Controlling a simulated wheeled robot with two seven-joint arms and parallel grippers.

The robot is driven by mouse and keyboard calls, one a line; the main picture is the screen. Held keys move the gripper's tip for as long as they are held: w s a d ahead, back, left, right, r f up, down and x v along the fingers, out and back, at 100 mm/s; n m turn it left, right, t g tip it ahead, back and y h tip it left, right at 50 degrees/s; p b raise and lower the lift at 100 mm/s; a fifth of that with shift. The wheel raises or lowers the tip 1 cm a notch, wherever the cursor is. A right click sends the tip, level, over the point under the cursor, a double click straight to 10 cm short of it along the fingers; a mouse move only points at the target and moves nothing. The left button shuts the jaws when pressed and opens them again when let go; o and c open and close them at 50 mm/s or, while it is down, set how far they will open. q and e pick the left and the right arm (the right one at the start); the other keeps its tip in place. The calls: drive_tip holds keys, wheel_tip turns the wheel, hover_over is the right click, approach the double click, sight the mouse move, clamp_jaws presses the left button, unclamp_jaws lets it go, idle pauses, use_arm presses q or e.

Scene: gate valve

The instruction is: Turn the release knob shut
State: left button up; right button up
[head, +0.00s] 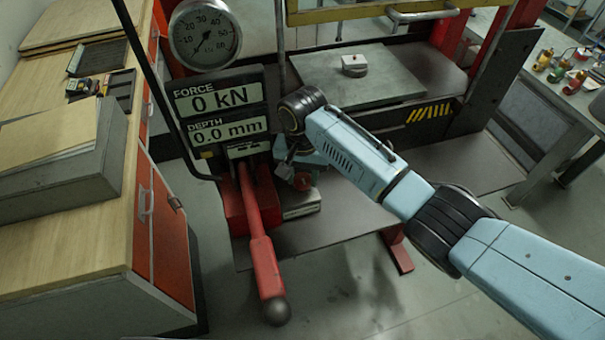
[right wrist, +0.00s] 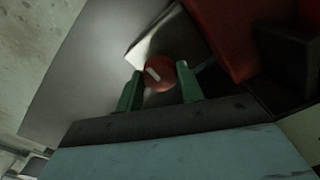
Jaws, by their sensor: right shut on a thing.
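The release knob (right wrist: 159,75) is a small round red knob with a pale bar mark on its face. In the right wrist view it sits between the two green fingers of my right gripper (right wrist: 160,88), which is shut on it. In the head view the knob (head: 302,182) shows low beside the red pump body (head: 236,209), and my right gripper (head: 286,170) is there, partly hidden by my wrist. My left gripper is not in view.
A red pump lever (head: 261,252) with a dark ball end sticks out toward me. The display panel (head: 219,107) reads 0 kN and 0.0 mm, below a round gauge (head: 205,35). A wooden bench (head: 110,220) stands left. The press table (head: 360,82) holds a small block (head: 354,65).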

sight(302, 178)
drive_tip(key=o, duration=1)
wheel_tip(302, 178, up, 14)
drive_tip(key=shift+f, duration=0.25)
drive_tip(key=shift+f, duration=0.1)
